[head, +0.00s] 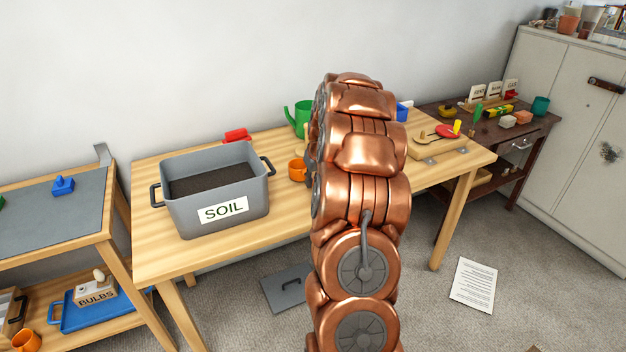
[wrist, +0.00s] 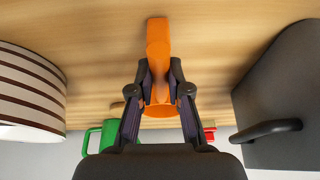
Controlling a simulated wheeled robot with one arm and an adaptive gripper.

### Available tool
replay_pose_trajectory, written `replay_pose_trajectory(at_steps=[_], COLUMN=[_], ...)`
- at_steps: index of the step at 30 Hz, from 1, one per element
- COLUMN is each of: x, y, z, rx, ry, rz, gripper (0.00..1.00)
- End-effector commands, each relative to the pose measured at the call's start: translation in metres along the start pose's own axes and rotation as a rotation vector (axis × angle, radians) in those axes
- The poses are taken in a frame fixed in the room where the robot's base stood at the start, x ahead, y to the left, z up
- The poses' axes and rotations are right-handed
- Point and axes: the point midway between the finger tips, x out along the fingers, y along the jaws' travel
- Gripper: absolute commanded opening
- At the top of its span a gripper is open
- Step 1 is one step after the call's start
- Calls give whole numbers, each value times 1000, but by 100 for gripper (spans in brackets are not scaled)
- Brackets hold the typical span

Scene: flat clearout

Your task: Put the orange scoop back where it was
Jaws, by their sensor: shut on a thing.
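The orange scoop (wrist: 158,42) is between the two fingers of my gripper (wrist: 160,92) in the wrist view, and the fingers are shut on it. Its narrow end points to the top of that view over the wooden table (wrist: 95,30); its wider part is partly hidden by the fingers. I cannot tell whether it touches the table. In the head view my arm hides the gripper. An orange rounded thing (head: 297,170) shows beside my arm there; I cannot tell whether it is the scoop.
The grey SOIL box (head: 247,187) stands left of my arm; its wall and handle show close in the wrist view (wrist: 275,130). A striped pot (wrist: 25,95) is on the other side. A green watering can (head: 301,116) and a red thing (head: 237,135) stand behind.

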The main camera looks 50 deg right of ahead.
Motion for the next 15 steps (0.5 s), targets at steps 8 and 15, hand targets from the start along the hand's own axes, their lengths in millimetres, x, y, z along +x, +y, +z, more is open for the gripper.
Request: replay_pose_trajectory(at_steps=[8, 15], x=[3, 2], y=[0, 0], z=[1, 1], rx=[0, 0], ry=[0, 0], rz=[0, 0], gripper=[31, 42])
